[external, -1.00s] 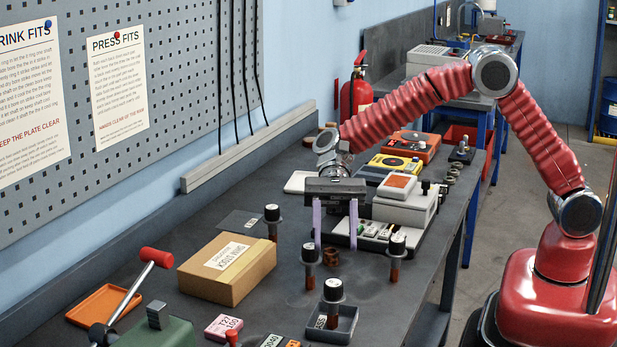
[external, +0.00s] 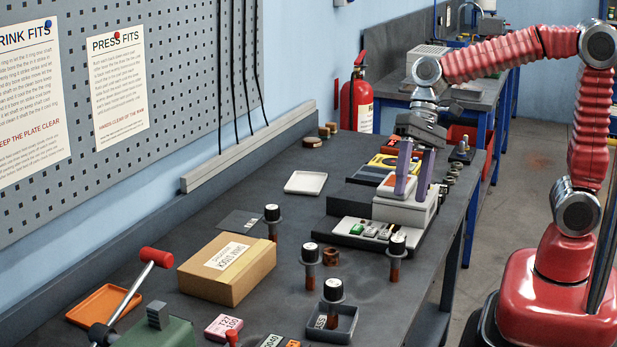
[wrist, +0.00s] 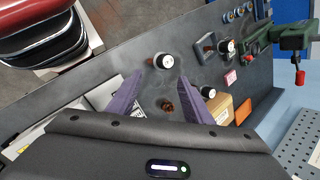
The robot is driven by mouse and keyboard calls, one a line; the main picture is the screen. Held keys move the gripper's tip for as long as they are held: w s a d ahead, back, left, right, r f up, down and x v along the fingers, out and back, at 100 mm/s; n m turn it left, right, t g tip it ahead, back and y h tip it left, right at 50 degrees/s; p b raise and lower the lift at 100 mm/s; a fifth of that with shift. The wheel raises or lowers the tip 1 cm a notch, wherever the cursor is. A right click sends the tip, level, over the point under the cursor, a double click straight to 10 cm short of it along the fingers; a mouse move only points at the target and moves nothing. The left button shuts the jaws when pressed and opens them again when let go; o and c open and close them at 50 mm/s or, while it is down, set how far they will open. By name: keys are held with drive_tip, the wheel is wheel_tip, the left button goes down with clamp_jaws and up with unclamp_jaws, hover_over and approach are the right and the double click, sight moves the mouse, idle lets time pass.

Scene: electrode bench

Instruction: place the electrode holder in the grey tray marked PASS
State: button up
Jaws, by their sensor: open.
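An electrode holder (external: 333,291), black with a white top and a brown lower end, stands upright in the grey tray (external: 350,328) at the front. The tray's label is partly hidden. Similar holders stand outside the tray: one at left (external: 310,254), one at right (external: 397,245) and one farther back (external: 272,214). The wrist view also shows the holder in the tray (wrist: 226,46). My gripper (external: 411,192) is open and empty, raised in front of the grey-white machine, well away from the tray. Its purple fingers (wrist: 160,80) are apart in the wrist view.
A cardboard box (external: 225,275) lies left of the holders. A brown ring (external: 331,257) lies between two holders. The grey-white machine (external: 405,207) stands below my gripper. A white tray (external: 305,183) lies farther back. An orange tray (external: 103,304) and a red-knobbed lever press (external: 155,258) are at left.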

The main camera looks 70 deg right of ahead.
drive_tip(key=s+d+n+t+h, duration=0.2)
drive_tip(key=s+d, duration=0.3)
drive_tip(key=d, duration=0.4)
drive_tip(key=s+d+n+t+h, duration=0.3)
drive_tip(key=s+d+n+h, duration=0.1)
drive_tip(key=d, duration=0.5)
drive_tip(key=shift+s+t, duration=0.3)
drive_tip(key=shift+s, duration=0.5)
